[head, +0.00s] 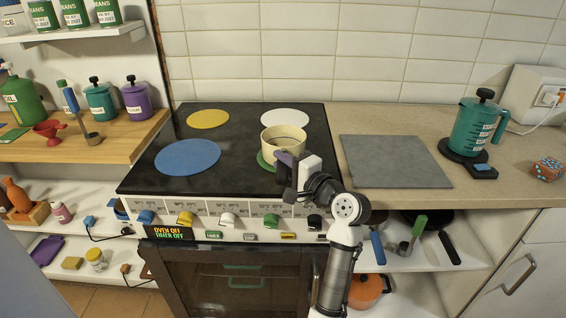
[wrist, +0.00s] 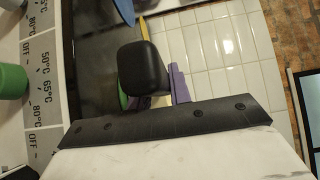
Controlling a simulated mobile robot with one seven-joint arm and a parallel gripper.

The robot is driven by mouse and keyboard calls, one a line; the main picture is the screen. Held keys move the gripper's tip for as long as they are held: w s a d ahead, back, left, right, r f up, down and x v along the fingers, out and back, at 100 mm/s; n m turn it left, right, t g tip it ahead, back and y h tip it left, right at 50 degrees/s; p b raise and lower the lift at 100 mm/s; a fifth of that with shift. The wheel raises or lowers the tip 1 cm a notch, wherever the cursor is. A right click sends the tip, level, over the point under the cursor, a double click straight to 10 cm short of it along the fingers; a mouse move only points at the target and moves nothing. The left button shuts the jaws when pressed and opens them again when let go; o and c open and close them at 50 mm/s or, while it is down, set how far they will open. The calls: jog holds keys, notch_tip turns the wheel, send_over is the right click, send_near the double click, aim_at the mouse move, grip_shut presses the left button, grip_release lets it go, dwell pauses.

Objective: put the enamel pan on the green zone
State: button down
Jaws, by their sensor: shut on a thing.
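The cream enamel pan (head: 285,146) is at the front right of the black stovetop. The green zone (head: 264,161) shows as a sliver at the pan's lower left; the pan and my gripper hide the rest. The pan looks level and over the zone, but I cannot tell whether it touches the surface. My gripper (head: 288,160) is shut on the pan at its near side. In the wrist view, a black rounded handle end (wrist: 145,70) stands in front of the purple fingers and hides most of the pan.
The stovetop also has blue (head: 187,157), yellow (head: 208,119) and white (head: 285,119) zones, all bare. Knobs (head: 228,219) line its front. A grey board (head: 395,161) lies on the counter at the right, with a teal jug (head: 474,130) beyond it. A tiled wall stands behind.

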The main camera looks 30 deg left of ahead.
jog(key=c, duration=1.3)
grip_release()
jog(key=shift+f, duration=0.15)
